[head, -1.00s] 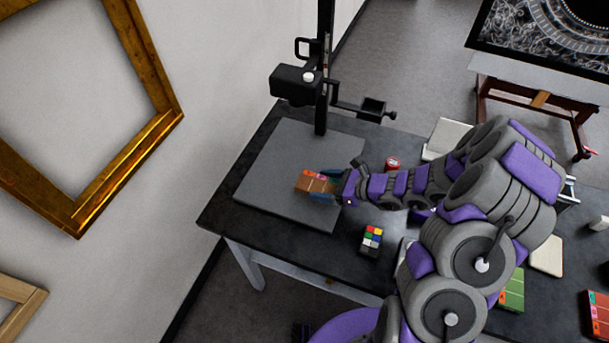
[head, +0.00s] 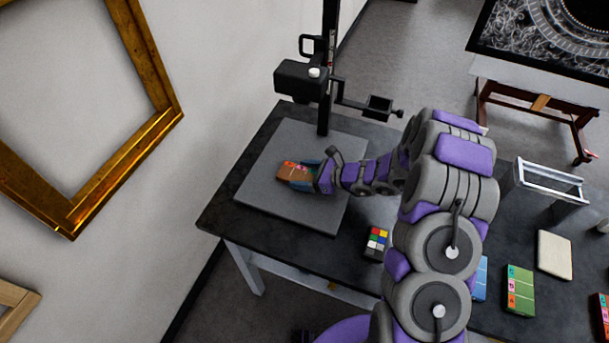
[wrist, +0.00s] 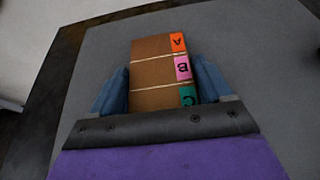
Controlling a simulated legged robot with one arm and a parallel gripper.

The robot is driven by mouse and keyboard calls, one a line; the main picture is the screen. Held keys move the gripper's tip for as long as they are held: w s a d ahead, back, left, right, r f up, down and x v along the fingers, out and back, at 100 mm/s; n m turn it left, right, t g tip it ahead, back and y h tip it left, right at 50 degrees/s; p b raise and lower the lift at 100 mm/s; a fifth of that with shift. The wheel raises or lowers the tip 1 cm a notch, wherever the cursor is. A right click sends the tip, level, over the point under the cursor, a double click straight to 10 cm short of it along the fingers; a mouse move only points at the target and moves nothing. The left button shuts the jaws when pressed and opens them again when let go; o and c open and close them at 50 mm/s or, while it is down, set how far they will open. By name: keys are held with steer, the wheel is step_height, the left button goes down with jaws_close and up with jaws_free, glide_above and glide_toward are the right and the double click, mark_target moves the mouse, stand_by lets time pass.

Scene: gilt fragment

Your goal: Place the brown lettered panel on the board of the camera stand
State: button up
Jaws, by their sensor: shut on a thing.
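The brown lettered panel (head: 292,172) is over the grey board (head: 262,200) of the camera stand (head: 326,70). In the wrist view the panel (wrist: 150,75) shows orange, pink and green tabs lettered A, B and C. My gripper (head: 307,176) is shut on the panel, with a blue finger on each side of it. In the wrist view the fingers (wrist: 160,88) flank the panel and the board (wrist: 255,60) spreads around it. I cannot tell whether the panel touches the board or hangs just above it.
The stand's camera head (head: 300,80) and side arm (head: 375,107) rise behind the board. A colour checker (head: 377,242) lies right of the board on the dark table (head: 232,225). A green lettered panel (head: 519,290) and a cream block (head: 554,254) lie further right. A gilt frame (head: 120,175) stands left.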

steer(key=shift+a, duration=0.15)
steer(key=o, duration=1)
steer(key=shift+d, duration=0.45)
